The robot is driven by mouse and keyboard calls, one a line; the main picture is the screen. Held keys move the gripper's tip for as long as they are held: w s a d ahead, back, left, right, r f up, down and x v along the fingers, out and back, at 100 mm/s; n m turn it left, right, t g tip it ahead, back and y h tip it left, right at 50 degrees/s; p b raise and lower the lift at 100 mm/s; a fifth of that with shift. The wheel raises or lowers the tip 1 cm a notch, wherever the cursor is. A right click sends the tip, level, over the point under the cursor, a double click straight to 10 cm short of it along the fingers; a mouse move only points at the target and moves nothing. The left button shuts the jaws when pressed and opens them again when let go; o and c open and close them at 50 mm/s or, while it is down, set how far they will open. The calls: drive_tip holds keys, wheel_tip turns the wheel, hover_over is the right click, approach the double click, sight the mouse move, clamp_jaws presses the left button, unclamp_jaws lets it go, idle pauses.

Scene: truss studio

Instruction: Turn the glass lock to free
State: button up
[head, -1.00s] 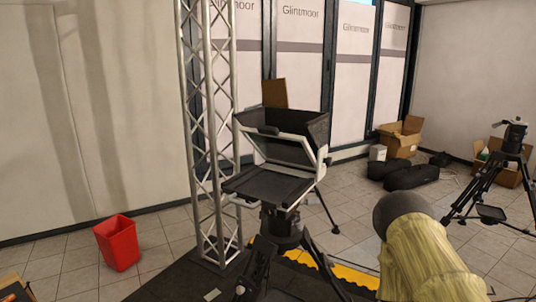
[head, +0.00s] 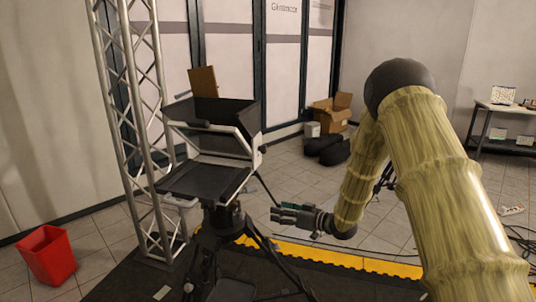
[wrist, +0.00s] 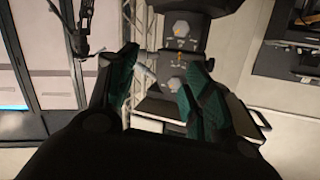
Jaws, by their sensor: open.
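The teleprompter (head: 208,180) stands on a dark tripod left of centre in the head view, its hood open. My gripper (head: 276,212) is to its right and lower, pointing left at the tripod head. In the wrist view a dark plate carries an upper grey knob (wrist: 180,29) and a lower grey knob (wrist: 173,83), with small orange marks between them. I cannot tell which is the glass lock. My gripper (wrist: 158,68) is open and empty, its teal-lined fingers on either side of the lower knob's line of sight. Contact does not show.
A metal truss (head: 135,120) stands just left of the teleprompter. A red bin (head: 47,255) is at the far left. A yellow-edged dark mat (head: 330,257) lies below. Cardboard boxes (head: 332,112) and dark bags are at the back; open tiled floor lies between.

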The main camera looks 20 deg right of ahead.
drive_tip(key=w+d+r+n+y, duration=0.1)
drive_tip(key=d+r+n+y, duration=0.1)
drive_tip(key=r, duration=0.4)
drive_tip(key=w+d+r+n+y, duration=0.1)
drive_tip(key=w+r, duration=0.1)
drive_tip(key=r, duration=0.5)
drive_tip(key=n+g+y, duration=0.2)
drive_tip(key=n+g, duration=0.1)
approach(266, 148)
drive_tip(key=p+x, duration=0.5)
drive_tip(key=x, duration=0.4)
drive_tip(key=shift+a, duration=0.2)
drive_tip(key=c, duration=1)
